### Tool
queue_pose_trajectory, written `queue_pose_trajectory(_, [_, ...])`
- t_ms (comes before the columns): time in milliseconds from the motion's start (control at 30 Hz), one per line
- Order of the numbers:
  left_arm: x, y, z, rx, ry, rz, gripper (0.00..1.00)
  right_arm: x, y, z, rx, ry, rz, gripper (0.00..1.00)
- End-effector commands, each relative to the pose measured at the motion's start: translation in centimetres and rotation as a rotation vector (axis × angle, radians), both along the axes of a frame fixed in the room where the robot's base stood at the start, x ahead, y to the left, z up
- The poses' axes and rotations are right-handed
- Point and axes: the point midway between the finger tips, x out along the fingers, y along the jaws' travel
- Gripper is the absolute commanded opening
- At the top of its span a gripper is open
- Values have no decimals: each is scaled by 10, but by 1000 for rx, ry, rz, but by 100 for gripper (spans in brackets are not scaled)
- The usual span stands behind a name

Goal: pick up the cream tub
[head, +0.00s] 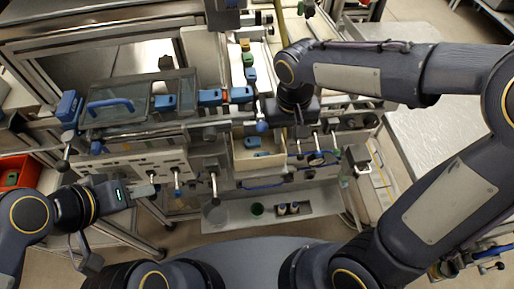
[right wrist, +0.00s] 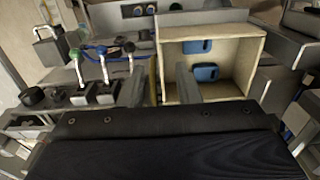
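The cream tub (head: 258,165) is an open box at the middle of the bench in the head view, with blue pieces in it. It also shows in the right wrist view (right wrist: 227,72), where two blue pieces lie inside. My right gripper (right wrist: 160,88) is open above the tub's side wall. One finger appears on the tub's inner side and the other outside it; I cannot tell how deep they reach. In the head view my right gripper (head: 287,128) hides the tub's far right corner. My left gripper (head: 146,190) is low at the left, away from the tub; its finger opening is unclear.
Levers with green, blue and black knobs (right wrist: 102,52) stand close beside the tub. A clear-lidded case with a blue handle (head: 110,106) and several blue blocks (head: 210,97) lie left of it.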

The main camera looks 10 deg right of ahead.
Motion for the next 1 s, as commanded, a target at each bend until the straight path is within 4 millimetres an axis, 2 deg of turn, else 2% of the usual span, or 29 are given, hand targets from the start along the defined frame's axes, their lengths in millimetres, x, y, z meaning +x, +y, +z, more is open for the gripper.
queue_pose_trajectory(600, [0,0,1,0,0,0,36,1,2,-75,-9,7,3,30])
queue_pose_trajectory(867, [0,0,1,0,0,0,36,1,2,-79,-6,4,2,30])
queue_pose_trajectory(900, [0,0,1,0,0,0,36,1,2,-79,-6,4,2,29])
queue_pose_trajectory(1000, [0,0,1,0,0,0,36,1,2,-79,-6,4,3,16])
